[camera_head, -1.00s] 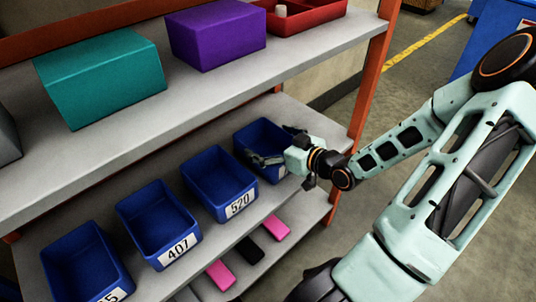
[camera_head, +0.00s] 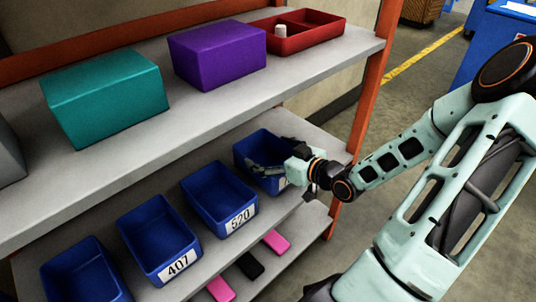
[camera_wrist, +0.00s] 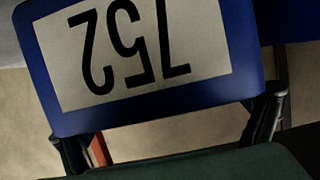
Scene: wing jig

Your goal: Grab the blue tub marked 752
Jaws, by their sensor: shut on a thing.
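The blue tub marked 752 (camera_wrist: 240,98) fills the upper part of the wrist view, with its label (camera_wrist: 140,50) upside down there. In the head view the tub (camera_head: 262,143) stands at the right end of the row on the middle shelf, and my gripper covers its label. My gripper (camera_head: 268,168) is at the front of this tub, shut on it. In the wrist view the two dark fingers (camera_wrist: 168,130) show on either side of the tub's edge. Whether the tub's base touches the shelf cannot be told.
Blue tubs marked 520 (camera_head: 218,197) and 407 (camera_head: 158,238) stand left of it, with another (camera_head: 85,275) beyond. A teal box (camera_head: 105,95), a purple box (camera_head: 218,55) and a red tray (camera_head: 345,38) are on the shelf above. An orange post (camera_head: 366,95) stands close right.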

